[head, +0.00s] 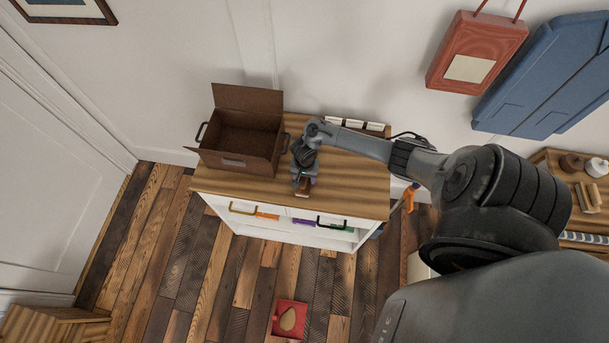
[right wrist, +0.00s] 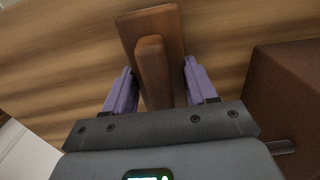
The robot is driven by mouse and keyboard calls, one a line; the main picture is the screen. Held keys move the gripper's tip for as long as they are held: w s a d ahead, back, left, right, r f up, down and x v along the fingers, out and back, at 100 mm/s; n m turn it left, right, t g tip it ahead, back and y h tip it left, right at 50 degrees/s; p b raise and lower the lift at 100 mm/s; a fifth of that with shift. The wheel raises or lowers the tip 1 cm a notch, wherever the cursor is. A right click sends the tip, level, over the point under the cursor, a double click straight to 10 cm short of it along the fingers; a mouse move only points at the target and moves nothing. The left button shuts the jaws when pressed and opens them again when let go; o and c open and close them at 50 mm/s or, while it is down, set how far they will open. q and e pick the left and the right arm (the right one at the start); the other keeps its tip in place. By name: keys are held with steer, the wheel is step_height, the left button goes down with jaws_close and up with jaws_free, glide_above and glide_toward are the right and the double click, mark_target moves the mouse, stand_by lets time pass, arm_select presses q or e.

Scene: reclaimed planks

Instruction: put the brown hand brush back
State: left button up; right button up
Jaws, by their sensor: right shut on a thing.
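The brown hand brush (right wrist: 152,70) is a wooden block with a raised grip, seen between the two purple fingers of my right gripper (right wrist: 159,84) in the right wrist view. My right gripper is shut on it, over the wooden top of the cabinet (head: 350,188). In the head view, my right gripper (head: 304,180) is near the cabinet's front edge, with a small brown part of the brush (head: 304,188) showing below it. I cannot tell whether the brush touches the top. My left gripper is not in view.
An open brown box (head: 235,139) with its lid up stands on the cabinet, left of the gripper. A white-partitioned tray (head: 357,125) lies at the back.

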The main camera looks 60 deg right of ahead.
stand_by(0.3)
steer(key=o, duration=1.3)
steer(key=shift+f, duration=0.1)
steer(key=shift+o, duration=0.2)
